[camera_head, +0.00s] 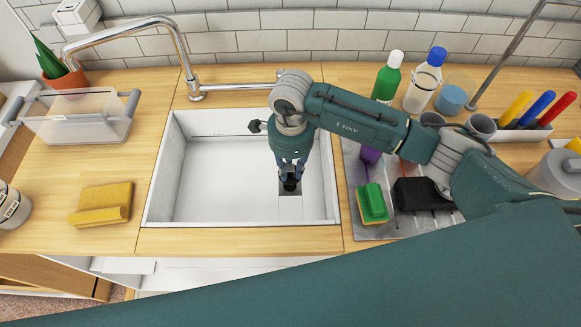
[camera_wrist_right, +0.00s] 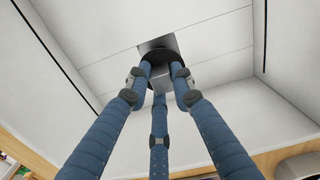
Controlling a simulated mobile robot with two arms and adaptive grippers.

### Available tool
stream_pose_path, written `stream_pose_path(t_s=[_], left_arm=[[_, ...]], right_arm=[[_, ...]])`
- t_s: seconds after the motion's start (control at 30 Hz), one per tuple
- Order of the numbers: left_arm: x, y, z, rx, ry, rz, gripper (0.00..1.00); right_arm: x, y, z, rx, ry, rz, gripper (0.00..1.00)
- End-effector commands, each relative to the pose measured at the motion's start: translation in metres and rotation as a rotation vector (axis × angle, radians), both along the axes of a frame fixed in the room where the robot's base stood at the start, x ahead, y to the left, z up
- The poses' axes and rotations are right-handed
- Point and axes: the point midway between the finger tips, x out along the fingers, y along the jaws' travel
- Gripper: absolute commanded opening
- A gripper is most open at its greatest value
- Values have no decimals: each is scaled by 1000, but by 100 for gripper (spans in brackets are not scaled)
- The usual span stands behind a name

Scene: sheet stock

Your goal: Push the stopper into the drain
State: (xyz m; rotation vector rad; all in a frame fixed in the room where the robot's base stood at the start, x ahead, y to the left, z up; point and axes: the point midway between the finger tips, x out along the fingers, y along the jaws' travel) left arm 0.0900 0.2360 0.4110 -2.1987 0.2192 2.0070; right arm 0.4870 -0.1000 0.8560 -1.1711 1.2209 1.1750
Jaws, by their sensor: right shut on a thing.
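My right gripper (camera_head: 290,175) points down inside the white sink (camera_head: 208,190). In the right wrist view, its three blue fingers (camera_wrist_right: 161,80) are closed around the stopper (camera_wrist_right: 161,73), a dark round disc with a grey block on top. In the head view, the stopper (camera_head: 290,186) shows as a dark shape under the fingertips. The drain is a grey square patch (camera_head: 290,208) in the sink floor; it shows in the wrist view (camera_wrist_right: 157,42) just beyond the disc. The stopper overlaps it in view; I cannot tell whether they touch. My left gripper is not in view.
The faucet (camera_head: 180,45) stands behind the sink. Yellow cloths (camera_head: 102,204) and a clear bin (camera_head: 85,122) are on the left counter. A green sponge (camera_head: 372,203) and a black object (camera_head: 420,195) lie right of the sink. Bottles (camera_head: 388,78) stand at the back.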

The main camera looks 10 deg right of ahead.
Motion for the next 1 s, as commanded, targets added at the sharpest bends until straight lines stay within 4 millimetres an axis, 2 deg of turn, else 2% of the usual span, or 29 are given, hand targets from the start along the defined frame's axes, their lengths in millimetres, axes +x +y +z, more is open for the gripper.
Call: stream_pose_path(t_s=[0.03,0.5,1.0], left_arm=[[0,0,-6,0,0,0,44],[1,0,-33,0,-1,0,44],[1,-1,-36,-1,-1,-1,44]], right_arm=[[0,0,-6,0,0,0,0],[0,0,-33,1,-1,0,0],[0,0,-36,1,-1,-1,0]])
